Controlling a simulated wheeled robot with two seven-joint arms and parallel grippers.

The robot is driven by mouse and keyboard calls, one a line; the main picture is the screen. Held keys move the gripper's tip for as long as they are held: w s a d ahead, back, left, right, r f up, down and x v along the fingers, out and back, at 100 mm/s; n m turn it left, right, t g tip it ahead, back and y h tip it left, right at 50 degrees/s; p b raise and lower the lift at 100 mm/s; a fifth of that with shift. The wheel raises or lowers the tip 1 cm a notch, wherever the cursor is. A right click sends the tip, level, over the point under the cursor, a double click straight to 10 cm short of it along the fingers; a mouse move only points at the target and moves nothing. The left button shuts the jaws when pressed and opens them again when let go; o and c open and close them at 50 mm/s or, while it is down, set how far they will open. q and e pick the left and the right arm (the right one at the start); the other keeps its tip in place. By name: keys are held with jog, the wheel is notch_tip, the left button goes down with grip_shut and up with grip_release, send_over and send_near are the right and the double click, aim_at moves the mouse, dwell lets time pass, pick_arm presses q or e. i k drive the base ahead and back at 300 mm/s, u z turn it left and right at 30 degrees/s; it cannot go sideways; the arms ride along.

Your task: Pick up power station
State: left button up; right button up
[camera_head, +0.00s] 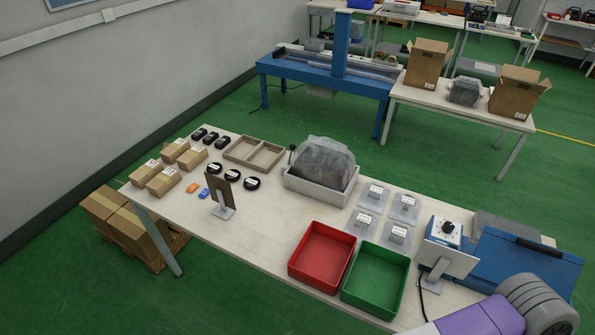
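I cannot tell for sure which object is the power station. A bulky dark grey unit under clear plastic wrap (322,163) sits in a light grey tray (312,191) at the back middle of the near table. A similar wrapped grey unit (465,91) stands on the far table between two open cardboard boxes. A small blue and white box with a black knob (444,232) stands at the near table's right end. Neither gripper is in view. A purple and grey part at the lower right seems to be mine.
On the near table (260,237) are a red bin (322,256), a green bin (376,278), clear lidded boxes (403,208), cartons (163,181), a divided tray (254,153) and a sign stand (221,209). A blue toolbox (520,265) is at right. The table's front middle is bare.

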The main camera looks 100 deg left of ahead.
aim_at(326, 162)
jog(key=u, duration=2.1)
